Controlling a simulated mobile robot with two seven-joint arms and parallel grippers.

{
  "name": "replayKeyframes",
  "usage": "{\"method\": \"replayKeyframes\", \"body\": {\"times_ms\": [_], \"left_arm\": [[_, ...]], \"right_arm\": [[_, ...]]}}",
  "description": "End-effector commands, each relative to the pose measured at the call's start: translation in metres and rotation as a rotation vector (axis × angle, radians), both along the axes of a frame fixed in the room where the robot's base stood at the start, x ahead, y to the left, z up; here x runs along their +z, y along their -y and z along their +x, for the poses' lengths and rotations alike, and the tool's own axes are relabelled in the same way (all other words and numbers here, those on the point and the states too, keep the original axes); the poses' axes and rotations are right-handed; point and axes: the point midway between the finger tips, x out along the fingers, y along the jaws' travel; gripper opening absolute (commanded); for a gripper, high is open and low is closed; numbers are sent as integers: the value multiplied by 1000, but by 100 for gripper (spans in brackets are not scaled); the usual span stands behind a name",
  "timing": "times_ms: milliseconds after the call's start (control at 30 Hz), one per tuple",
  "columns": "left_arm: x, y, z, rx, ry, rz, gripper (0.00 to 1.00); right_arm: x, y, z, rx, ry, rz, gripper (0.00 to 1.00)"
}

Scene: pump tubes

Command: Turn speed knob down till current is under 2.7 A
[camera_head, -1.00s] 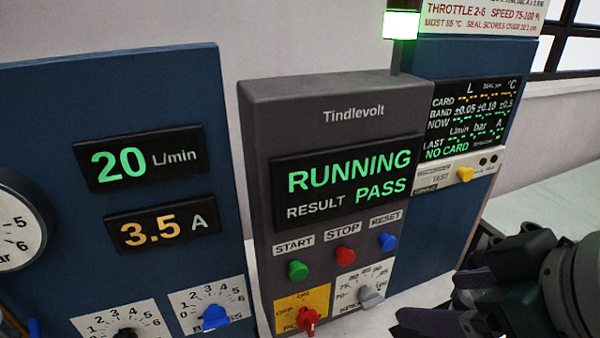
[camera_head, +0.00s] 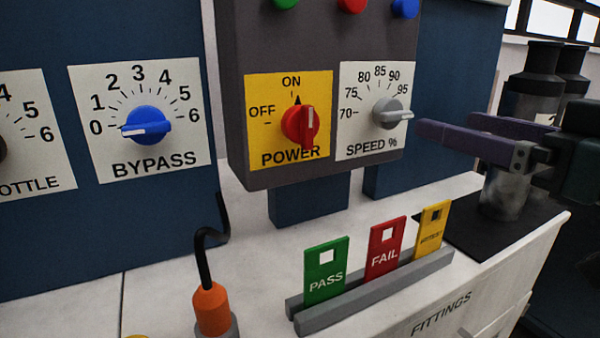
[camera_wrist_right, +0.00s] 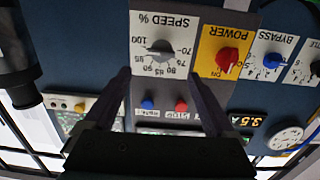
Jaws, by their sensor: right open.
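The grey speed knob (camera_head: 390,113) sits on the white "SPEED %" plate (camera_head: 352,141) of the grey control box. Its bar points right in the head view, past the 95 mark. My right gripper (camera_head: 445,124) is open and empty, just right of the knob and apart from it. In the right wrist view, which is upside down, the knob (camera_wrist_right: 160,52) lies beyond the gap between the open fingertips (camera_wrist_right: 160,78). The current display (camera_wrist_right: 246,120) shows there, reading 3.5 A. My left gripper is not in view.
Left of the speed knob is the red power knob (camera_head: 300,126), then the blue bypass knob (camera_head: 146,124). Green, red and blue buttons sit above. Below stand PASS, FAIL and yellow tags in a grey rack (camera_head: 375,293). A dark cylindrical fitting (camera_head: 533,78) stands behind my right gripper.

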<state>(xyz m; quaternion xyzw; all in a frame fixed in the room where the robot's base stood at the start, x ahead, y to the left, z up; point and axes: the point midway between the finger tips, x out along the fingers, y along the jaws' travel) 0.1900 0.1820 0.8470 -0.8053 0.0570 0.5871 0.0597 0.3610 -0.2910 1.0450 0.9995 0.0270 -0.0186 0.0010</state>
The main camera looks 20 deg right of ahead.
Motion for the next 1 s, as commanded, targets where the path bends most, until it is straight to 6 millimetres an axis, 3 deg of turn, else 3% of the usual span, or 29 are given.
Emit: {"method": "replayKeyframes", "body": {"times_ms": [33,267,800,1000], "left_arm": [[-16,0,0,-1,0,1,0],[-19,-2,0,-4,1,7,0],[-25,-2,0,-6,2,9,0],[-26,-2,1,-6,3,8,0]], "right_arm": [[-13,0,1,10,15,0,90],[-8,-2,8,27,42,4,90],[-8,-7,83,24,40,3,90],[-8,-9,97,24,39,3,90]]}}
